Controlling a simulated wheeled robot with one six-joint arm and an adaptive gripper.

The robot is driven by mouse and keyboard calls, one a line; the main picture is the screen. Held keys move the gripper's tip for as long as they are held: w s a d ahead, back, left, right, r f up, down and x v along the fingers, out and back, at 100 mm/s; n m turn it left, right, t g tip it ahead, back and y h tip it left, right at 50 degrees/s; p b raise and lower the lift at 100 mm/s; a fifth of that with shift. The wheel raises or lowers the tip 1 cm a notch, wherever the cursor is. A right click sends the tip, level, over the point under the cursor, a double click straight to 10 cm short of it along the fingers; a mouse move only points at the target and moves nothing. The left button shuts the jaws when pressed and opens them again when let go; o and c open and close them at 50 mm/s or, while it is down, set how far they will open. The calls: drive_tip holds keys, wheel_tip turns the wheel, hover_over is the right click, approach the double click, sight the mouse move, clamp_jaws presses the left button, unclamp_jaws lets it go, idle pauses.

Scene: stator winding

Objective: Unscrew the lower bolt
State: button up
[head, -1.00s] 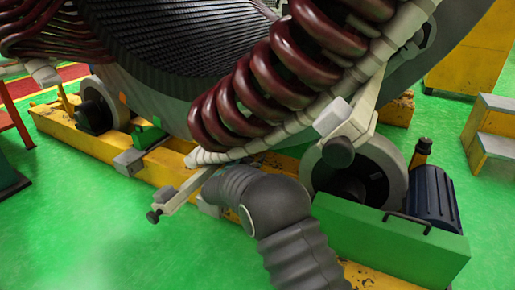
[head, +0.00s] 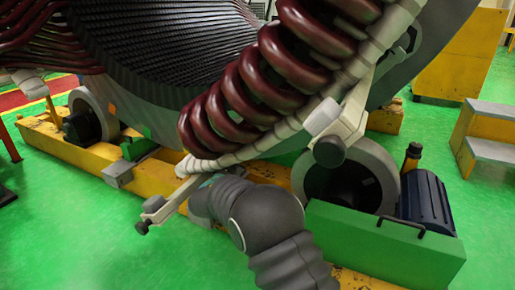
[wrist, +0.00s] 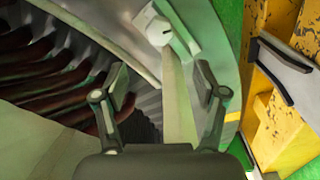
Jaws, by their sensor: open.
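The lower bolt (head: 142,228) has a dark head at the lower left end of a pale clamp bar (head: 168,207). A second dark bolt (head: 329,152) is higher up on the upper clamp bar. My arm reaches the lower bar in the head view and hides my gripper there. In the wrist view my gripper (wrist: 160,85) has its two fingers apart with nothing held between them. A pale bar (wrist: 178,100) runs up between and beyond the fingers to a block with a round bolt (wrist: 160,31). I cannot tell for certain which bolt this is.
Dark red coils (head: 240,95) and the large stator ring stand close above my arm. A yellow base beam (head: 75,150) carries rollers. A green box (head: 375,245) and dark motor (head: 427,200) are at right. Green floor (head: 60,235) is clear at lower left.

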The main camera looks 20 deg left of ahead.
sight(256, 147)
drive_tip(key=w+m, duration=0.2)
drive_tip(key=w, duration=0.2)
drive_tip(key=w+m, duration=0.2)
drive_tip(key=w, duration=0.3)
drive_tip(key=w+d+m, duration=0.1)
drive_tip(key=w+m, duration=0.1)
drive_tip(key=w, duration=0.2)
drive_tip(key=shift+w, duration=0.15)
idle(0.4)
drive_tip(key=c, duration=1.1)
drive_tip(key=shift+c, duration=0.2)
